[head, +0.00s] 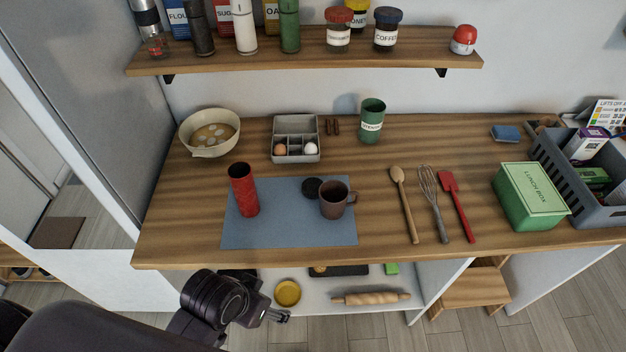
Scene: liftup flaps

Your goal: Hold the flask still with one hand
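A red flask (243,190) stands upright on a blue-grey mat (285,236) on the wooden counter. Its top looks dark, and no gripper touches it. A small black round piece (312,187) lies on the mat to its right, beside a brown mug (334,200). My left gripper (284,316) is below the counter's front edge, in front of and lower than the flask, clear of the counter objects. Its fingers are small in view, so I cannot tell whether they are open or shut. My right gripper is not in view.
A bowl (209,133), a grey egg tray (296,137) and a green canister (372,121) stand behind the mat. A wooden spoon (404,205), whisk (433,205) and red spatula (458,206) lie to its right. A green lunch box (531,196) stands farther right.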

